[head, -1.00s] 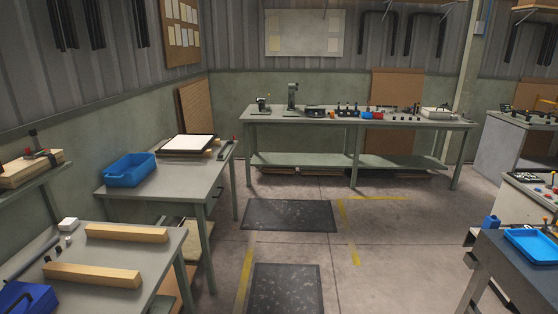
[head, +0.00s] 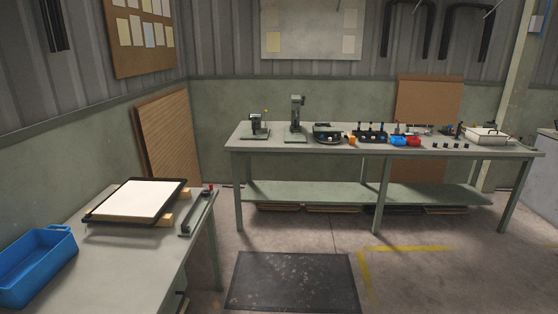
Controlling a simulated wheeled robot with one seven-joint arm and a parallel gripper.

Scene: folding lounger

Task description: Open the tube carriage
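My gripper is not in view. I cannot tell for sure which thing is the tube carriage. Small devices stand on the long far bench (head: 385,152): a low grey-green device (head: 255,128) at its left end, a taller upright press-like device (head: 296,120), a dark flat device (head: 328,132) and a black rack-like fixture (head: 371,135). They are too small to read in detail. A long narrow green fixture with a red knob (head: 197,212) lies at the right edge of the near left bench (head: 150,262).
A blue bin (head: 36,264) and a black-framed white panel (head: 135,199) sit on the left bench. Blue (head: 397,141) and red (head: 413,141) bowls and a pale lidded box (head: 486,136) are on the far bench. A dark mat (head: 293,281) lies on open floor before it.

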